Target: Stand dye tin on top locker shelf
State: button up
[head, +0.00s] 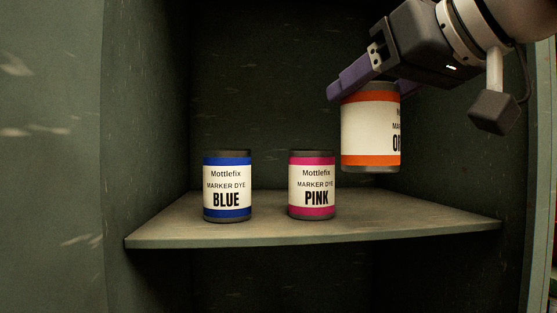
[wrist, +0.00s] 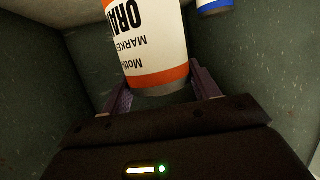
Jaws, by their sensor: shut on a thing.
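My gripper (head: 365,88) is shut on an orange-banded dye tin (head: 368,133) and holds it upright above the right part of the locker shelf (head: 300,232). The tin's bottom appears apart from the shelf. Its label is partly cut off, reading "OR" in the head view and "ORA" in the wrist view (wrist: 150,40), where the gripper's fingers (wrist: 163,88) sit on either side of it. A blue dye tin (head: 227,187) and a pink dye tin (head: 312,186) stand upright on the shelf, left of the held tin.
The locker's left wall (head: 148,110) and back wall (head: 270,80) enclose the shelf. Bare shelf lies right of the pink tin, and the shelf's front edge is open. A blue-banded tin also shows at the top of the wrist view (wrist: 214,5).

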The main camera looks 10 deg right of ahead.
jog(key=w+d+p, duration=0.2)
jog(key=w+d, duration=0.3)
jog(key=w, duration=0.7)
jog(key=f+b, duration=0.1)
jog(key=f, duration=0.1)
jog(key=f+b, duration=0.4)
jog(key=f, duration=0.1)
jog(key=shift+w+d, duration=0.1)
jog(key=shift+w, duration=0.4)
jog(key=o, duration=1.3)
